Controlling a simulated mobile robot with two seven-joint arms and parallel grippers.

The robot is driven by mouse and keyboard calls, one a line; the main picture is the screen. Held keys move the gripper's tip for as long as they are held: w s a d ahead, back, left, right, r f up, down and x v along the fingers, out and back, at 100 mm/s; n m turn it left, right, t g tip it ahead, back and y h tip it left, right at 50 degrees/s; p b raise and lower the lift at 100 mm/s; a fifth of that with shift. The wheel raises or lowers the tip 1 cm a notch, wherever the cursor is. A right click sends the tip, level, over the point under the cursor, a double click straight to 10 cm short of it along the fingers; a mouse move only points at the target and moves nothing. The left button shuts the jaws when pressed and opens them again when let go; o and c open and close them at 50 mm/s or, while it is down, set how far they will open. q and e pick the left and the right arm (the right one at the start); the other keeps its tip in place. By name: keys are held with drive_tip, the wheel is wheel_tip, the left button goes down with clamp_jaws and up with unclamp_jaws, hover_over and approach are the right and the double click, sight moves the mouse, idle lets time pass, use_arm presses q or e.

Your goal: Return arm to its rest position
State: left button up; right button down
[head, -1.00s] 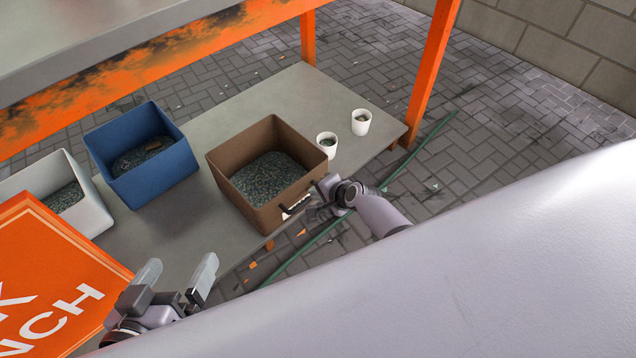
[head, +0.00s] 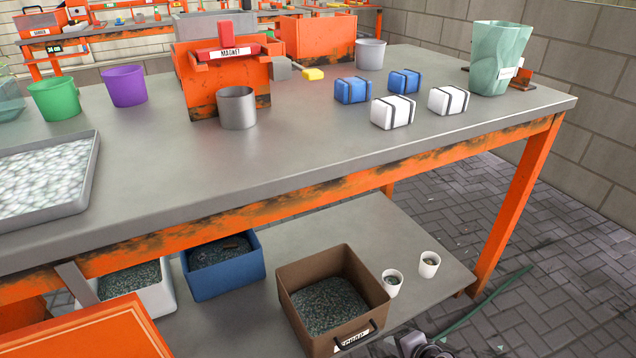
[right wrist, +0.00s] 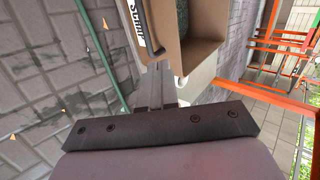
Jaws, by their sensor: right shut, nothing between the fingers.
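My right gripper (head: 410,343) shows at the bottom edge of the head view, just right of the front corner of the brown bin (head: 348,327). Its lower part and my arm are cut off by the frame. In the right wrist view my right gripper's fingers (right wrist: 156,88) are closed together with nothing between them. The brown bin (right wrist: 190,53) is just beyond them there, with its label and handle at the upper left. I cannot tell whether the fingers touch the bin. My left gripper is not in the head view.
The bin stands on the lower shelf (head: 235,322) beside a blue bin (head: 226,284) and two white cups (head: 392,283). The workbench top (head: 300,150) overhangs behind, with an orange leg (head: 515,205) at right. An orange panel (head: 90,335) fills the lower left.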

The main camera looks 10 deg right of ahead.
drive_tip(key=s+r+n+g+h, duration=0.2)
drive_tip(key=s+r+n+g, duration=0.1)
drive_tip(key=s+r+n, duration=0.75)
drive_tip(key=s+r+n+g+h, duration=0.15)
drive_tip(key=s+r+n, duration=0.55)
drive_tip(key=s, duration=0.7)
drive_tip(key=w+a+t+y, duration=0.4)
drive_tip(key=w+a+t, duration=0.3)
drive_tip(key=w, duration=0.2)
use_arm(q)
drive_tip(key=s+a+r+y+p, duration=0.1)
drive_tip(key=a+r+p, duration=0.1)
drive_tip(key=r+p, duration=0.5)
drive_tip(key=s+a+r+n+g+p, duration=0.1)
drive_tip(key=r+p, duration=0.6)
drive_tip(key=p, duration=0.9)
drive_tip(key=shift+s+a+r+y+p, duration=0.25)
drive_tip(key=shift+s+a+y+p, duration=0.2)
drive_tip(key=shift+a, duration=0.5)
use_arm(e)
drive_tip(key=s+d+r, duration=0.1)
drive_tip(key=d+r, duration=0.1)
drive_tip(key=r, duration=0.5)
drive_tip(key=s+d+r+m+h, duration=0.1)
drive_tip(key=d+r, duration=0.1)
drive_tip(key=r, duration=0.6)
drive_tip(key=shift+s+r+g, duration=0.2)
drive_tip(key=shift+s+g, duration=0.1)
drive_tip(key=shift+g, duration=0.15)
